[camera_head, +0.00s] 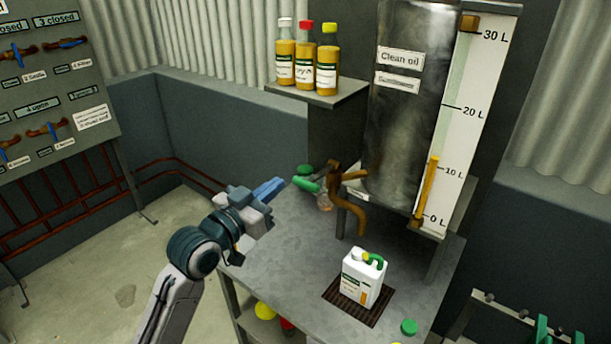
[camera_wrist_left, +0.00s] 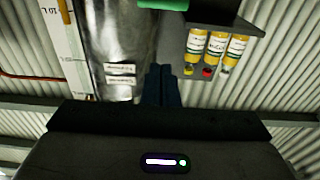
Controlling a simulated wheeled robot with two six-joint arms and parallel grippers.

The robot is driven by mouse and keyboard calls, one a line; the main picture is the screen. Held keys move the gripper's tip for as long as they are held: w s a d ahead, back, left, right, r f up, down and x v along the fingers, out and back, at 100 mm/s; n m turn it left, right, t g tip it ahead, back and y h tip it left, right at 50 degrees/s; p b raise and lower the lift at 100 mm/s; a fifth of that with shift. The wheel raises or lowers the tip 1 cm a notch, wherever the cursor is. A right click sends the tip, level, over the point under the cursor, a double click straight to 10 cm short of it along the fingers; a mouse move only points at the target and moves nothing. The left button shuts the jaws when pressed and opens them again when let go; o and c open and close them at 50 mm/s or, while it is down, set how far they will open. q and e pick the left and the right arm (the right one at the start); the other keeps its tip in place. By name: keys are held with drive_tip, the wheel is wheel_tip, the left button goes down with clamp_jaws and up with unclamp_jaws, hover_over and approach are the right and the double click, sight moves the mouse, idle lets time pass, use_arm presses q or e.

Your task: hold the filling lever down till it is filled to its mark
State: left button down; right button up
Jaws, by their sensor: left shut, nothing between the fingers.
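The filling lever (camera_head: 308,185) has a green grip and sticks out left from the brown tap (camera_head: 338,182) on the clean oil tank (camera_head: 405,120). A green piece, likely its grip, shows at the top edge of the left wrist view (camera_wrist_left: 162,4). The tap's curved spout (camera_head: 355,215) points down above a white jug (camera_head: 362,277), which stands upright on a dark grate (camera_head: 338,299). I see no oil stream. The jug's fill mark is too small to tell. My left gripper (camera_head: 276,187) is shut and empty, just left of the lever, apparently apart from it. My right gripper is not in view.
The tank's gauge (camera_head: 440,170) stands at roughly 12 L. Three oil bottles (camera_head: 307,60) stand on a shelf above the bench (camera_head: 290,240). A green cap (camera_head: 409,327) lies at the bench's front right. A valve board (camera_head: 50,90) stands at the left.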

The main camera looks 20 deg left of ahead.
use_arm(q)
drive_tip(key=p, duration=0.4)
hover_over(304, 182)
drive_tip(key=shift+r, duration=0.4)
drive_tip(key=f, duration=0.1)
drive_tip(key=s+f, duration=0.1)
drive_tip(key=f, duration=0.2)
drive_tip(key=shift+s+a, duration=0.25)
drive_tip(key=shift+a, duration=0.1)
